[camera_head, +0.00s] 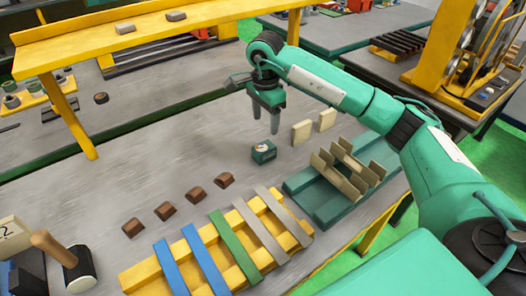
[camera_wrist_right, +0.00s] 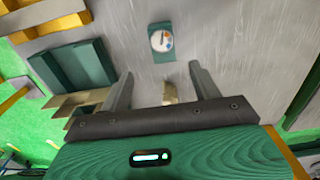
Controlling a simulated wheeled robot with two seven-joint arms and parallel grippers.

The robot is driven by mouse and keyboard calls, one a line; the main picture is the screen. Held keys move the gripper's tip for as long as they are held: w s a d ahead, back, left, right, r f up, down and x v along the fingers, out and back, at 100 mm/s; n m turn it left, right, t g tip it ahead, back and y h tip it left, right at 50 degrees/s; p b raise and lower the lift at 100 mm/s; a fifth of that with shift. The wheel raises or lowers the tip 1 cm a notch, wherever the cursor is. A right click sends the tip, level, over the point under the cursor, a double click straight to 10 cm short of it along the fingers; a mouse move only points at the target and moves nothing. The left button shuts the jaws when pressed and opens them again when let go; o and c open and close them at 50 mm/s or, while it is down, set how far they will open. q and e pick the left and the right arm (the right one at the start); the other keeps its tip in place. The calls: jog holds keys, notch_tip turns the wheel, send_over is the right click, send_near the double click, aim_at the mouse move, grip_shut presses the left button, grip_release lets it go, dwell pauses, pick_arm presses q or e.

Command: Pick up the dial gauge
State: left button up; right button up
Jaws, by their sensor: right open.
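The dial gauge (camera_head: 263,152) is a small dark green block with a round white dial. It sits on the grey workbench (camera_head: 150,172), near the middle of the head view. In the right wrist view the dial gauge (camera_wrist_right: 162,42) lies beyond the fingertips, roughly between their lines. My right gripper (camera_head: 265,125) is open and empty, pointing down above the bench, close to the gauge and apart from it. Its two fingers also show in the right wrist view (camera_wrist_right: 160,75). My left gripper is in neither view.
Two cream blocks (camera_head: 301,132) stand right of the gauge. A green fixture with tan plates (camera_head: 318,200) is in front of them. Several brown pieces (camera_head: 195,194) and a yellow rack with coloured strips (camera_head: 135,277) lie nearer. A hammer (camera_head: 77,268) is at left. A yellow shelf (camera_head: 60,56) spans the back.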

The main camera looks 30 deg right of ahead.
aim_at(264, 147)
notch_tip(264, 147, down, 7)
jog(key=shift+p, duration=0.5)
jog(key=shift+a+f+p, duration=0.1)
jog(key=shift+f+p, duration=0.2)
jog(key=shift+f, duration=0.25)
jog(key=f, duration=0.3)
jog(key=f+p, duration=0.1)
jog(key=shift+w+f, duration=0.25)
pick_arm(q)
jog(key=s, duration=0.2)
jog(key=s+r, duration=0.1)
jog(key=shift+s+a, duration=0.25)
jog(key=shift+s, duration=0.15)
pick_arm(e)
jog(key=shift+c, duration=0.2)
jog(key=c, duration=1)
